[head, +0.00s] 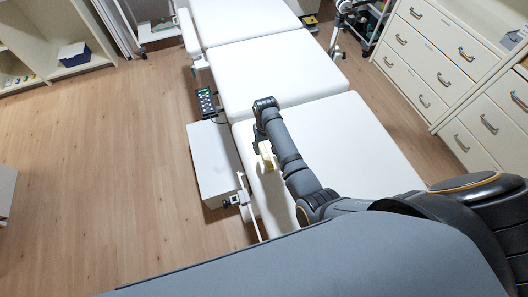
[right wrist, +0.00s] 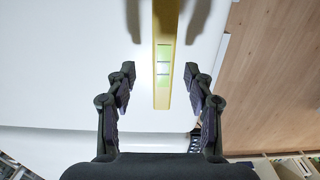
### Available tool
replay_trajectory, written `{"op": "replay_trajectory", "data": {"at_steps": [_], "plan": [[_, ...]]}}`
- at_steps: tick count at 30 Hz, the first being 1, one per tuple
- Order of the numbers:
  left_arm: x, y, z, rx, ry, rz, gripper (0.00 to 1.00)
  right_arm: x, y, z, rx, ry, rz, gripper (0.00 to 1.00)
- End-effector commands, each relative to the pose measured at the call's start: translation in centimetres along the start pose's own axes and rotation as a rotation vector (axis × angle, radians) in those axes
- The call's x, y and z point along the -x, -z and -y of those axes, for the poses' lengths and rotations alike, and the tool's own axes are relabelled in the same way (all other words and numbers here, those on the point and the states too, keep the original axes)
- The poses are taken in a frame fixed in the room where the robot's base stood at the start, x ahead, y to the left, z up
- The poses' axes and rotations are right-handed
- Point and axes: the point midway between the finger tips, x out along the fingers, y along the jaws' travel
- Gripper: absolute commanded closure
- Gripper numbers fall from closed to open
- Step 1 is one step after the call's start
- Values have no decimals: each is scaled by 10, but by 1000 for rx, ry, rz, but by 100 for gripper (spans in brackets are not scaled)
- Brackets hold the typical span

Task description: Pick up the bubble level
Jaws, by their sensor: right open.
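The bubble level is a yellow bar with a pale green vial window. In the right wrist view the level (right wrist: 164,88) lies on the white couch surface, its near end reaching between my fingertips. In the head view the level (head: 267,154) shows as a small yellow piece beside my right forearm, partly hidden. My right gripper (right wrist: 162,74) is open, with one finger on each side of the bar and a visible gap on both sides. In the head view the right gripper (head: 257,140) is mostly hidden by my wrist. My left gripper is out of view.
The white couch (head: 270,70) extends in sections to the back. A white box (head: 211,160) stands along its left side, with a dark hand control (head: 206,102) behind it. Drawer cabinets (head: 440,65) stand at the right. The wooden floor at the left is clear.

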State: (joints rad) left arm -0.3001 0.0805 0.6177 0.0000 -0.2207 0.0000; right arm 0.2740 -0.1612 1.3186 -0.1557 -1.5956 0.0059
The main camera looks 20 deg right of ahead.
Motion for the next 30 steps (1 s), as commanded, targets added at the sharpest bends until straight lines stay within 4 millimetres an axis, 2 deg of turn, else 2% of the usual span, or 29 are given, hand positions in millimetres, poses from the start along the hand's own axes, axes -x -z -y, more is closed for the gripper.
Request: {"op": "replay_trajectory", "data": {"at_steps": [2,6,14,26,30], "plan": [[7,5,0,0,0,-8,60,-12,-1,4,2,0,5,47],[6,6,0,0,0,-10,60,-33,0,4,1,0,2,47],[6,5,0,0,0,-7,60,-38,0,4,0,1,0,47],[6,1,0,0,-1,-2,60,-38,0,4,0,1,0,100],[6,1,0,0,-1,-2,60,-37,0,4,0,1,0,100]]}}
